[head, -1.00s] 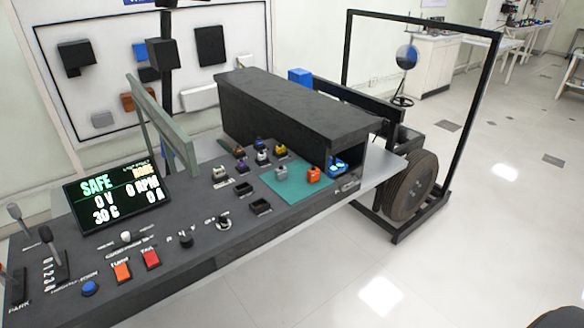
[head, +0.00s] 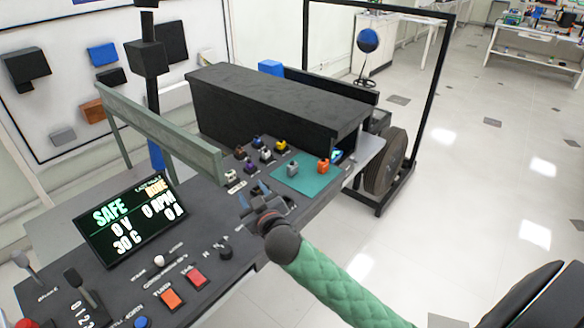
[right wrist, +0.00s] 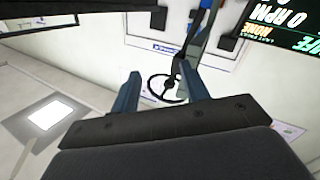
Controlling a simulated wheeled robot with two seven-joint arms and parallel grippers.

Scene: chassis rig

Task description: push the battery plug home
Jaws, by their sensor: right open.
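Several small coloured plugs stand in rows on the dark console (head: 215,275); I cannot tell which is the battery plug. An orange plug (head: 323,166) and a grey plug (head: 292,169) stand on the teal mat (head: 305,181). A yellow-topped plug (head: 280,146), a purple one (head: 249,166) and a white one (head: 230,177) stand behind and left of it. My left gripper is out of view.
A long black housing (head: 280,100) stands behind the plugs. A green-grey rail (head: 160,135) rises left of them. The screen (head: 130,222) reads SAFE, 0 V. Levers and buttons, including a red one (head: 195,277), fill the console's front.

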